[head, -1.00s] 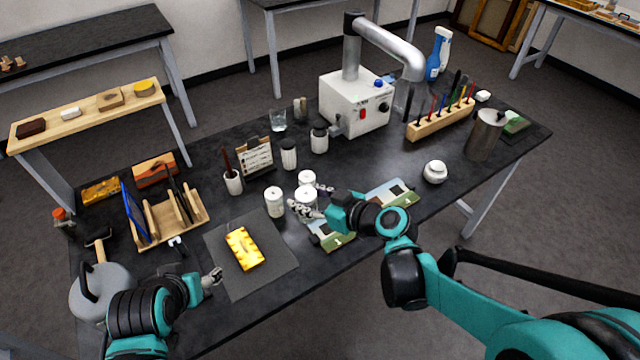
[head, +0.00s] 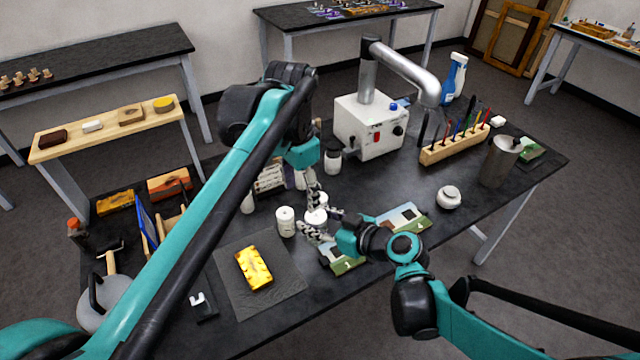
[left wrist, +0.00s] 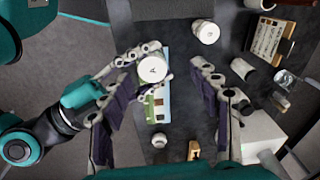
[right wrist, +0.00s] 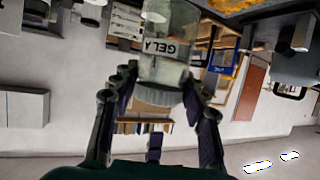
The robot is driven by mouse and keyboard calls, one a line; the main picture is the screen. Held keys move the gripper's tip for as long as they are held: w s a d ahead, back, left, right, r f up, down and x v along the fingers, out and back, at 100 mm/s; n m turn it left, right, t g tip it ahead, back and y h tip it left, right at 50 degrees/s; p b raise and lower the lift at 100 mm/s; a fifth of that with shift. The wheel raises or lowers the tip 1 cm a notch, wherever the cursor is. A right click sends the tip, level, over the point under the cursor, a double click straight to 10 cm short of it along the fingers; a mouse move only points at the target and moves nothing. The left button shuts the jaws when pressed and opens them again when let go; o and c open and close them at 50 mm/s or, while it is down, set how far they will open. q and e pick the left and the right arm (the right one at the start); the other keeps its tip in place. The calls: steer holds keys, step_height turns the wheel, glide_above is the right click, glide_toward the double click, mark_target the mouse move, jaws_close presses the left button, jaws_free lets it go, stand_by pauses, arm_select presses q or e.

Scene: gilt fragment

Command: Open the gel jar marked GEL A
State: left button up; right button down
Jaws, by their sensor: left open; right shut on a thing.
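The GEL A jar is clear with a white ribbed lid, and its label shows upside down in the right wrist view (right wrist: 168,45). My right gripper (right wrist: 155,110) is shut on the jar, which also shows in the head view (head: 316,217). The lid, marked A, faces up in the left wrist view (left wrist: 154,69). My left gripper (left wrist: 165,105) is open, pointing down above the jar, with the lid visible between its fingers but nearer the left one. Whether its fingers touch the lid cannot be told.
Another white-lidded jar (head: 286,221) stands just left of the held jar. Picture cards (head: 405,217) lie to the right, with a round white pot (head: 448,197) beyond. A white fume-arm box (head: 368,128) stands behind.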

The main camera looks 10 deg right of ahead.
mark_target(320, 214)
arm_select(q)
steer(key=d, duration=0.1)
steer(key=d+m, duration=0.1)
steer(key=d, duration=0.1)
steer(key=shift+w+d, duration=0.15)
steer(key=shift+w, duration=0.15)
steer(key=shift+d+m+g, duration=0.3)
steer(key=shift+d+m, duration=0.05)
steer(key=shift+m, duration=0.05)
steer(key=shift+d+f, duration=0.1)
steer(key=shift+f, duration=0.1)
step_height(320, 214, down, 8)
steer(key=shift+r, duration=0.25)
steer(key=c, duration=1.2)
